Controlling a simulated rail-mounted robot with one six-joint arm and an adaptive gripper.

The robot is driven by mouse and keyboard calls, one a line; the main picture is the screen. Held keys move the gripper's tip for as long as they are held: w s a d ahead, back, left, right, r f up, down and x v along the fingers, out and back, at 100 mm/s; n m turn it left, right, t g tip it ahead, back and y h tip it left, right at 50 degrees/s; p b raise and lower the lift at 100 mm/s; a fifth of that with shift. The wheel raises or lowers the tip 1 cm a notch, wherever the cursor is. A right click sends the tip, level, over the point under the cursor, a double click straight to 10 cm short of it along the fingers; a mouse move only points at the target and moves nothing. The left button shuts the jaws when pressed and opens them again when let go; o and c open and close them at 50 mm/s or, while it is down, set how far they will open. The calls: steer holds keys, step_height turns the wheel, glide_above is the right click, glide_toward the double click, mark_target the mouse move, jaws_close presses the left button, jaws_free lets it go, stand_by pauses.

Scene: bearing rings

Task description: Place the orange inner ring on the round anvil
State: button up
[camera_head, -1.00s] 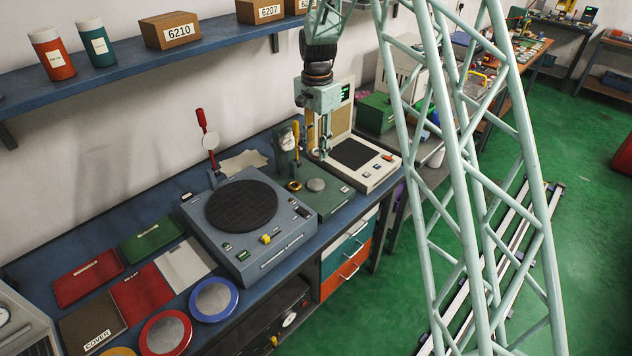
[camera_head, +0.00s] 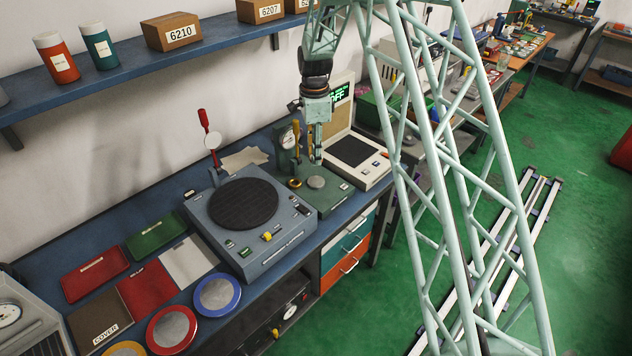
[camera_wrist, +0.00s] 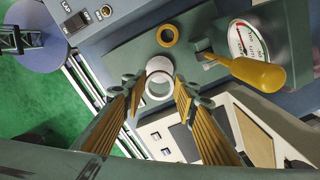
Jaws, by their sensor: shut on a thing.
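My gripper (camera_head: 316,158) is over the green press base (camera_head: 335,196), close above the round anvil (camera_head: 316,182), a pale grey disc. In the wrist view its two fingers (camera_wrist: 158,82) close on a pale ring (camera_wrist: 158,96), with the anvil (camera_wrist: 158,64) showing just beyond it. I cannot make out an orange tint on this held ring, nor any contact with the anvil. An amber-orange ring (camera_wrist: 167,36) lies flat on the green base beside the anvil, apart from my gripper; it also shows in the head view (camera_head: 295,183).
A dial gauge (camera_wrist: 246,40) and yellow-handled lever (camera_wrist: 258,74) stand close to my gripper. A grey machine with a dark round plate (camera_head: 243,204) is left of the press. A beige device (camera_head: 352,152) with a green display stands to the right. Trays lie at the lower left.

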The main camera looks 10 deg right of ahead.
glide_above(315, 181)
steer(key=shift+f, duration=3.15)
steer(key=shift+f, duration=1.85)
steer(key=shift+f, duration=0.1)
steer(key=o, duration=0.9)
